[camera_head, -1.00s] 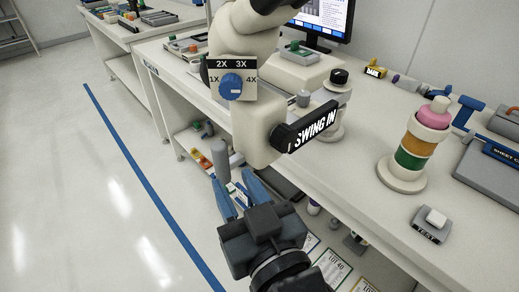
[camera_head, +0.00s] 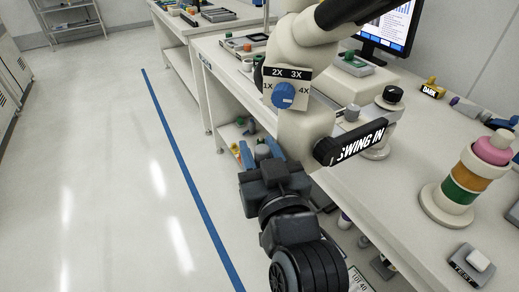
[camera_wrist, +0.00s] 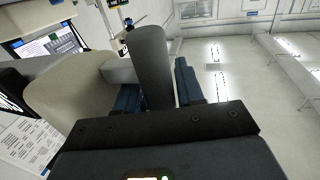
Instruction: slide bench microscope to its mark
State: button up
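The bench microscope (camera_head: 303,125) is a cream body with a blue magnification knob and a black SWING IN lever. It stands at the front edge of the white bench, and its lower part is partly hidden. In the wrist view its cream body (camera_wrist: 72,98) fills the left. My gripper (camera_head: 261,150) is just left of the microscope's lower body, fingers pointing away. In the wrist view my blue fingers (camera_wrist: 158,90) are apart, with a dark grey cylinder (camera_wrist: 152,62) standing between them. A gap shows on its right side; contact on the left is unclear. I cannot see the mark.
A stacked pink, orange and green column (camera_head: 468,182) and a TEST button box (camera_head: 470,265) stand on the bench (camera_head: 390,210) at right. A monitor (camera_head: 388,25) is behind. A blue floor line (camera_head: 190,180) runs along open floor at left.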

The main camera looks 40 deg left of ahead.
grip_shut()
jog(key=shift+w+a, duration=0.1)
dwell(0.4)
